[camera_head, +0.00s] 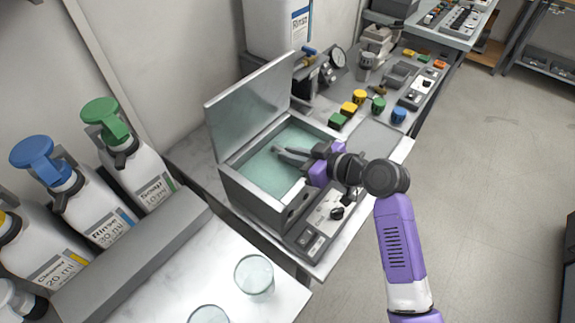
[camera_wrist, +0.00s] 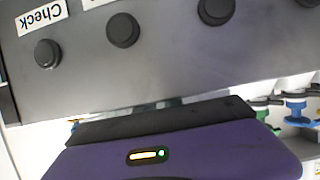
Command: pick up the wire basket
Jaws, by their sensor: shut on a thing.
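My gripper (camera_head: 284,155) reaches from the right over the open tank of a grey box-shaped bath (camera_head: 255,200) in the head view. Its fingers are shut close together at the tank, over the pale green inside. I take the thing between them to be the wire basket, but its wires cannot be made out at this size. The wrist view shows the purple gripper body (camera_wrist: 190,150) with a dark edge; the fingertips and their hold are hidden there.
The bath's raised lid (camera_head: 250,95) stands at the back left. Its front panel (camera_head: 325,220) has knobs. Pump bottles (camera_head: 130,155) stand at the left, and glass beakers (camera_head: 254,278) in front. Coloured blocks and jars (camera_head: 378,104) lie behind. Open floor is at the right.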

